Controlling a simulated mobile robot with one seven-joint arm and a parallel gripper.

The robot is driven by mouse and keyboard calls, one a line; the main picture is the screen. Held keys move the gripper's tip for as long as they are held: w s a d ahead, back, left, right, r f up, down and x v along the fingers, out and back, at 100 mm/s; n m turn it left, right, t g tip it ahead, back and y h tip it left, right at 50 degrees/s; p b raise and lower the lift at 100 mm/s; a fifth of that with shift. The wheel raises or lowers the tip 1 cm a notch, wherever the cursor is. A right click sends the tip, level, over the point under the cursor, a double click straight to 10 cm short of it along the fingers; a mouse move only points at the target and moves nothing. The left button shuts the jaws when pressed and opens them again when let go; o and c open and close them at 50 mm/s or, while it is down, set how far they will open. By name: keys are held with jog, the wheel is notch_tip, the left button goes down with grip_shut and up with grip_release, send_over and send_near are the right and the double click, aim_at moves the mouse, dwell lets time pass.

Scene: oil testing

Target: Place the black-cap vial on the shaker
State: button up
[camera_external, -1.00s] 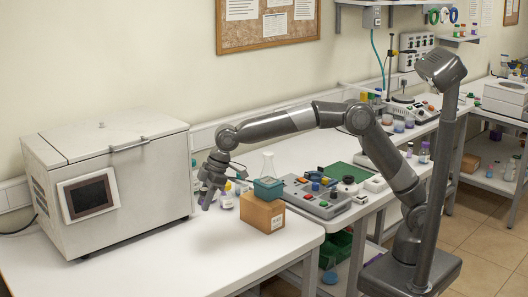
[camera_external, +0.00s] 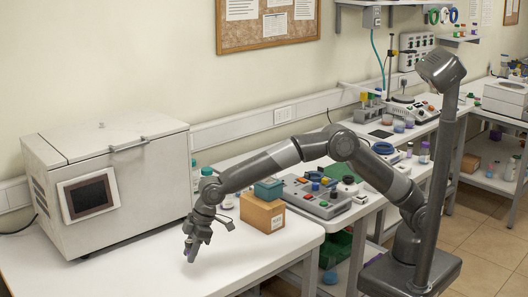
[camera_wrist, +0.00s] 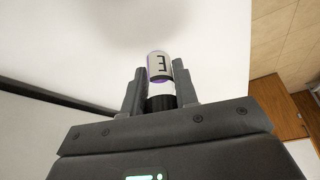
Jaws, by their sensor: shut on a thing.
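My gripper (camera_external: 190,240) is shut on the black-cap vial. In the wrist view the vial (camera_wrist: 160,66) has a white label with a dark mark and purple contents. Its black cap (camera_wrist: 160,102) sits between the two fingers. In the external view the vial (camera_external: 191,253) is a small purplish shape under the fingers, above the white bench. I cannot tell for sure which device is the shaker; a grey device (camera_external: 318,198) with coloured items on it stands right of the gripper.
A large white box with a dark screen (camera_external: 92,195) stands left of the gripper. A brown box (camera_external: 262,213) with a teal container (camera_external: 268,189) on top stands to the right. Bottles stand behind the arm. The front of the white bench (camera_external: 180,275) is clear.

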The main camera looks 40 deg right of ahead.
jog(key=shift+f, duration=1.95)
jog(key=shift+f, duration=0.2)
jog(key=o, duration=1)
jog(key=shift+c, duration=0.2)
jog(key=shift+r, duration=0.1)
jog(key=v, duration=1.2)
jog(key=shift+r, duration=0.15)
